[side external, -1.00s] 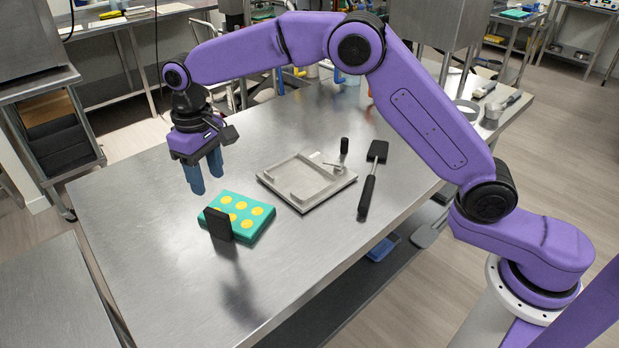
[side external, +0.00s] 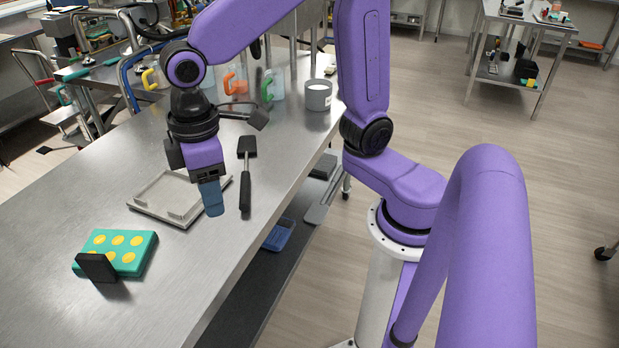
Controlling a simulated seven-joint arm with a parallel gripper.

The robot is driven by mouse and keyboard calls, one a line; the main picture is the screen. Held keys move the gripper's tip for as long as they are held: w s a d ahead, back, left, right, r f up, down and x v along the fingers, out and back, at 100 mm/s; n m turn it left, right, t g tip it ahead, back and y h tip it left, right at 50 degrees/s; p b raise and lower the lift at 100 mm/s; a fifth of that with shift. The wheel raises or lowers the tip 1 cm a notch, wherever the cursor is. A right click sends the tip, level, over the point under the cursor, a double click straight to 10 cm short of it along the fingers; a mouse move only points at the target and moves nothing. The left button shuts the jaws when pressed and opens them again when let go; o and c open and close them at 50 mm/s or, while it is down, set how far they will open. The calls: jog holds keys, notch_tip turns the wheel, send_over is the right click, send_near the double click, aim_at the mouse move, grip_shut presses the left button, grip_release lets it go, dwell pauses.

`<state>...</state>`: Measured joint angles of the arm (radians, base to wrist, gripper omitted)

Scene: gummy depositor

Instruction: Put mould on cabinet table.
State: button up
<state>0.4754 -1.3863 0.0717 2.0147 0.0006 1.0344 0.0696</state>
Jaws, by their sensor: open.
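The mould (side external: 124,248) is a teal block with several yellow round cavities, lying flat on the steel table (side external: 60,210) near its front left part. A small black upright plate (side external: 97,267) stands against its near side and hides part of that edge. My gripper (side external: 211,200) hangs fingers down over the right part of the table, by the grey tray, well away from the mould. One blue finger shows and covers the other. It is open and seems empty. I cannot pick out the cabinet table for certain in this view.
A shallow grey tray (side external: 150,193) lies behind the mould. A black spatula (side external: 245,185) lies right of my gripper. A grey tub (side external: 318,95) and an orange jug (side external: 237,86) stand toward the back. The table left of the tray is clear.

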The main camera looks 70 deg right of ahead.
jog(key=s+d+f+n, duration=0.3)
jog(key=s+d, duration=0.9)
jog(key=s, duration=0.2)
jog(key=shift+w, duration=0.1)
dwell(0.5)
